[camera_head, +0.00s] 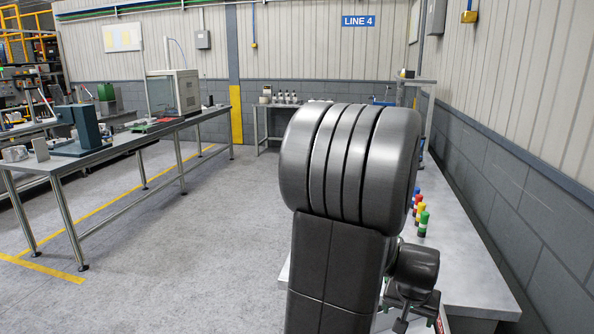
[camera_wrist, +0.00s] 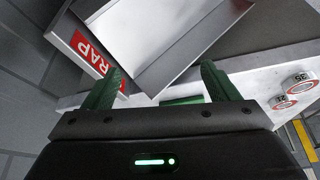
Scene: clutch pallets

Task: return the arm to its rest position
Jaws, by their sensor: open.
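My gripper (camera_wrist: 162,69) shows in the wrist view with its two green fingers spread apart and nothing visible between the tips. A grey metal bin (camera_wrist: 130,25) with a red label ending in "RAP" lies just beyond the fingers. In the head view my arm stands bent in the middle and hides much of the right-hand bench (camera_head: 465,250).
Several coloured bottles (camera_head: 423,224) stand on the right bench by the wall. Round number markers (camera_wrist: 296,84) lie on a pale surface. A long table (camera_head: 110,150) with machines stands left. The floor between is clear.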

